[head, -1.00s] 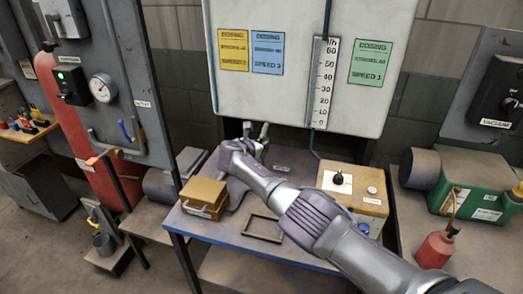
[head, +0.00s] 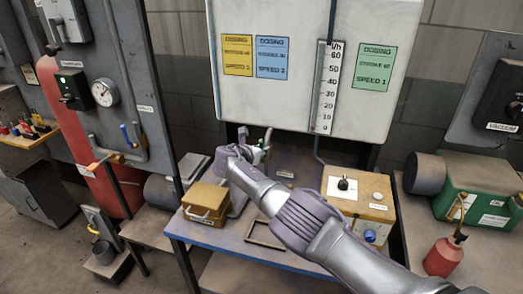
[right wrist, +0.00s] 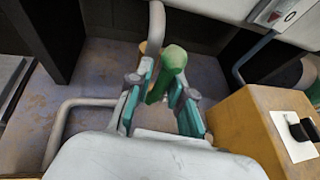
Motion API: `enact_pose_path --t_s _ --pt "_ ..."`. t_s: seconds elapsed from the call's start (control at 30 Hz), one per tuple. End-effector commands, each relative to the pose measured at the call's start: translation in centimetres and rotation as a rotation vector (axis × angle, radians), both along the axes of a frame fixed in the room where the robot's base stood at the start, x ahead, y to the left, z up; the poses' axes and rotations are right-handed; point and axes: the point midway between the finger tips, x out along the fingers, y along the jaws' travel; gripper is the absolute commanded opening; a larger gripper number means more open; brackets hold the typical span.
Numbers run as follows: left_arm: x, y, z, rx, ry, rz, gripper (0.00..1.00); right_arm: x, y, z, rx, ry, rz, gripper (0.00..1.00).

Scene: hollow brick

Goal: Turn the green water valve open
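The green valve handle (right wrist: 173,62) stands on a pale bent pipe in the right wrist view, behind the table. It is a small green tip (head: 267,138) in the head view, mostly hidden by my gripper. My right gripper (right wrist: 160,84) has its two teal-padded fingers on either side of the handle. They look open, with the handle's lower part between them; whether a pad touches it is unclear. In the head view my right gripper (head: 256,152) is at the table's back edge. My left gripper is not in view.
A yellow-brown box (head: 205,203) and an empty frame (head: 265,234) lie on the table. A wooden control box (head: 358,205) stands close right of the arm. A white dosing panel with a scale (head: 325,90) hangs above. A red can (head: 443,255) is at right.

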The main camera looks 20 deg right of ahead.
Motion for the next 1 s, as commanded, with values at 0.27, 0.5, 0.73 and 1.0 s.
enact_pose_path --t_s 0.27,0.5,0.73,1.0 --pt "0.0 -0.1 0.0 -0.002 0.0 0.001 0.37 0.0 0.0 0.1 0.002 -0.003 0.0 0.37" --pt "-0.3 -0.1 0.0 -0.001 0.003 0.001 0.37 -0.1 0.3 0.2 0.002 -0.003 0.001 0.37" --pt "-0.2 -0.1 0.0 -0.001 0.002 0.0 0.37 -1.2 1.5 0.8 0.004 -0.005 0.002 0.37" --pt "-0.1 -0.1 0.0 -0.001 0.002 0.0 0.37 -3.8 4.0 2.4 0.004 -0.004 0.004 0.37"
